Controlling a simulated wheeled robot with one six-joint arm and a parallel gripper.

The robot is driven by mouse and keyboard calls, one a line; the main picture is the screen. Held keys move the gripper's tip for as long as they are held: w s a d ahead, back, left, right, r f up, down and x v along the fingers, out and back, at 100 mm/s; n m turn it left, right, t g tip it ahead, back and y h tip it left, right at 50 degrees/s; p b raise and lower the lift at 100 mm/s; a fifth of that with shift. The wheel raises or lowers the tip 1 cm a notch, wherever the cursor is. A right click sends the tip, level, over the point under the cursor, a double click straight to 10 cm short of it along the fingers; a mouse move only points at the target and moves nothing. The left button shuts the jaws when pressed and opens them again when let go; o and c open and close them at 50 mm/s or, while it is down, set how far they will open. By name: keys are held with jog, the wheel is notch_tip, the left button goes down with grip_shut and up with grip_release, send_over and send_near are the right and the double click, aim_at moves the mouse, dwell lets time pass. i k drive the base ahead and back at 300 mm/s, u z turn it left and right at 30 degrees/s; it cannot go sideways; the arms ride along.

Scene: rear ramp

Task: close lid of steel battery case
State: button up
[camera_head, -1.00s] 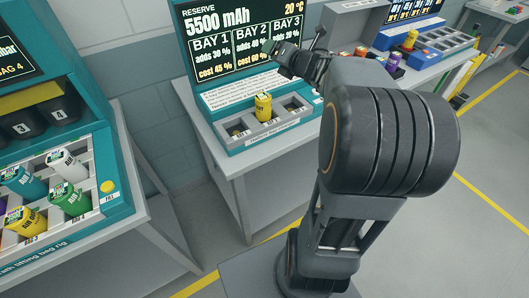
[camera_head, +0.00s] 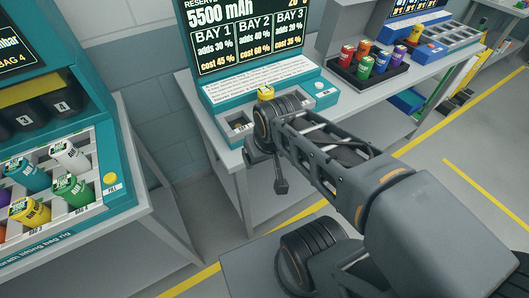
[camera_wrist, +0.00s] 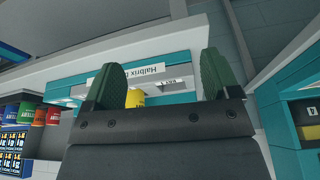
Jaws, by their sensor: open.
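Nothing in view is plainly marked as the steel battery case. A grey box-like form with an upright panel (camera_head: 343,36) stands at the back right, with a dark tray of coloured cells (camera_head: 376,72) in front of it. I cannot tell whether this is the case and its lid. My gripper (camera_wrist: 162,68) shows two green fingers spread apart in the wrist view, with nothing held. In the head view it is mostly hidden behind my wrist, in front of the teal bay station (camera_head: 212,112). A yellow cell (camera_wrist: 136,98) shows beyond the fingers.
The bay station's yellow cell (camera_head: 265,93) sits in a middle slot. A teal rig (camera_head: 112,150) with several cells stands at the left. Further right is another blue-and-grey station (camera_head: 452,42). Open floor (camera_head: 440,140) lies to the right, with yellow lines.

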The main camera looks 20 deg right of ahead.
aim_at(343, 22)
jog(key=z, duration=2.75)
jog(key=i, duration=2.55)
jog(key=u, duration=2.6)
